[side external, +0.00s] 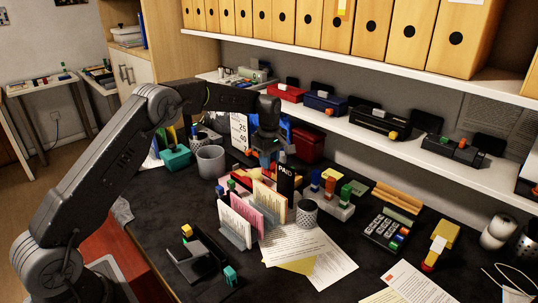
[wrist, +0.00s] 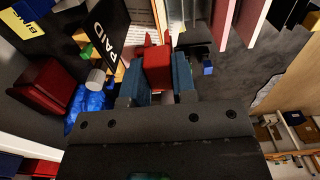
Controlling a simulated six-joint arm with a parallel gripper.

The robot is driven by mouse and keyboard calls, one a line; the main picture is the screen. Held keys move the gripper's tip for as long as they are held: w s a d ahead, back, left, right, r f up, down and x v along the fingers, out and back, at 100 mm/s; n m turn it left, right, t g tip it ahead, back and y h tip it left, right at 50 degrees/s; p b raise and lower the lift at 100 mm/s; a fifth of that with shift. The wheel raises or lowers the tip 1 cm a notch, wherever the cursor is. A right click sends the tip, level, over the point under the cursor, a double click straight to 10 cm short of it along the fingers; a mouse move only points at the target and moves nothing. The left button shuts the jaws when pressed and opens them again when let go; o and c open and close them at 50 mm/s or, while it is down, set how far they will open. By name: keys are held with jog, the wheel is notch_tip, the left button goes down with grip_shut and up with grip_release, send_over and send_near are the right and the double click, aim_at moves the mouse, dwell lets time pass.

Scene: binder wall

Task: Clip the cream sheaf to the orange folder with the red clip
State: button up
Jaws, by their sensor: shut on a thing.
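My gripper (side external: 269,158) points down over the upright sheets on the desk. In the wrist view its two blue fingers (wrist: 158,82) are shut on the red clip (wrist: 157,66). The clip also shows between the fingers in the side view (side external: 265,168). A cream sheaf (side external: 269,201) stands upright below the gripper, behind a pink one. In the wrist view a cream printed sheet (wrist: 143,38) lies just past the clip's jaws. An orange edge (wrist: 121,71) shows beside the clip, probably the orange folder. I cannot tell whether the clip touches either.
A black PAID card (side external: 285,180) stands close by the gripper. Pink (side external: 266,212) and white (side external: 238,222) sheets stand in front. A mesh cup (side external: 306,213), stamps and a calculator (side external: 384,227) are to the right. A shelf (side external: 350,117) with binders runs behind. Loose papers lie at the front.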

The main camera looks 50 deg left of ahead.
jog(key=shift+f, duration=0.1)
send_over(269, 189)
jog(key=shift+f, duration=2.15)
jog(key=shift+f, duration=2.05)
dwell(1.3)
jog(key=o, duration=1)
jog(key=shift+r, duration=0.1)
